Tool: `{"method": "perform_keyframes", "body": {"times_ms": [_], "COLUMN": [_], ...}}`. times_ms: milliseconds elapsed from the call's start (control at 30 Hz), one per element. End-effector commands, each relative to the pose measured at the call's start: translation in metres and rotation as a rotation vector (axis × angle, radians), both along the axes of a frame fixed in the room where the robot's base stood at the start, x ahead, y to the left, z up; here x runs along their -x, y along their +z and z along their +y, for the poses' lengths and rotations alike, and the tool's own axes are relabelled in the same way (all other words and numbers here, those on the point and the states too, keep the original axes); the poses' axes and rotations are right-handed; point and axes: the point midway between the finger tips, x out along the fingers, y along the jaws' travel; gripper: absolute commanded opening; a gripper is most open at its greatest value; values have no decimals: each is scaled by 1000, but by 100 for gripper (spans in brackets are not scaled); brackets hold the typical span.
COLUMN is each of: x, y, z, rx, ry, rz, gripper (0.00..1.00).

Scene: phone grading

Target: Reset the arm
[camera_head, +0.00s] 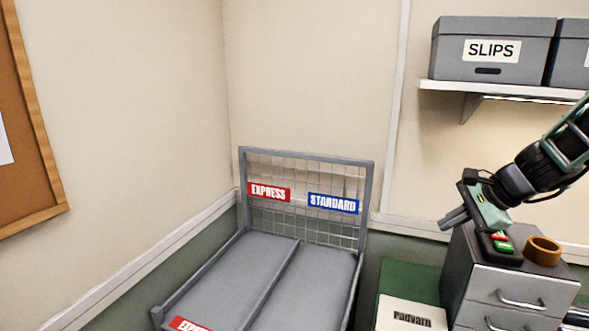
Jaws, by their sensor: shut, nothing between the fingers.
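My gripper (455,218) is at the right of the head view, at the end of my dark arm, which reaches in from the right edge. Its fingers point down and to the left and are shut, with nothing held. It shows in front of the wall, by the top left of a grey drawer cabinet (463,272). I cannot tell its exact height above the cabinet.
A grey two-bay cart (298,240) with EXPRESS (268,192) and STANDARD (333,204) signs stands in the corner, its bays bare where visible. A small device with red and green buttons (501,242) and a brown ring (543,251) sit on the cabinet. A shelf (452,86) holds grey boxes.

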Motion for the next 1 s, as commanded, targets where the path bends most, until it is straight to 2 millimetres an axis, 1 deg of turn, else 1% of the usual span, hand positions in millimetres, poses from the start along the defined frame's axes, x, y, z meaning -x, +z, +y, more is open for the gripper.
{"method": "perform_keyframes", "body": {"times_ms": [33,67,100,167,200,267,300,367,400,500,533,600,700,833,1000], "x": [12,21,35,58,76,105,127,160,181,228,240,263,283,295,296], "y": [-11,-14,-19,-28,-34,-43,-51,-61,-67,-82,-86,-93,-100,-102,-102], "z": [39,59,84,120,142,172,189,210,220,235,237,239,239,238,237], "rx": [43,69,106,164,205,271,316,386,433,547,579,645,715,759,762], "ry": [139,219,329,499,617,804,932,1125,1250,1537,1612,1765,1917,2011,2017], "rz": [2,3,3,-1,-5,-17,-28,-48,-64,-108,-121,-152,-186,-210,-210], "gripper": [0,0,0,0,0,0,0,0,0,0,0,0,0,0,0]}}
